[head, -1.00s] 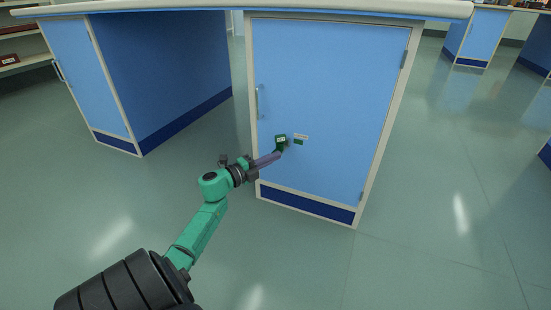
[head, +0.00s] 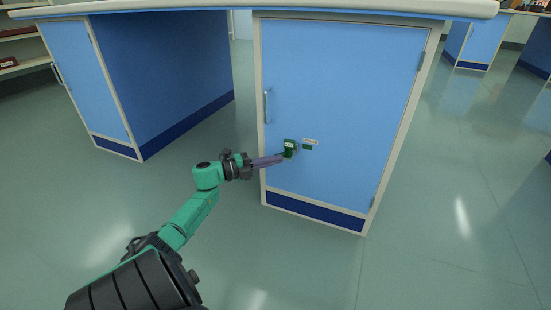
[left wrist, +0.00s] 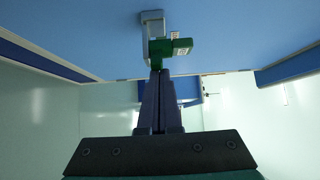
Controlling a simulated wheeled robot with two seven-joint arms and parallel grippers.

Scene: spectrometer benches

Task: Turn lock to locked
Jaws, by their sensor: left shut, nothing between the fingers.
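The lock (head: 289,149) is a small green block with a pale label, on the front of the blue cabinet door (head: 335,90). In the left wrist view the green lock (left wrist: 172,47) sits by a grey mount on the blue panel. My left gripper (head: 281,158) is shut and empty, its purple-grey fingers pointing at the lock from the left. In the left wrist view its fingertips (left wrist: 160,75) are just at the lock's near side; I cannot tell whether they touch. My right gripper is out of view.
A vertical handle (head: 267,105) is at the door's left edge. The pale countertop (head: 250,8) overhangs above. Another blue cabinet (head: 80,75) stands at left. The floor in front is clear.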

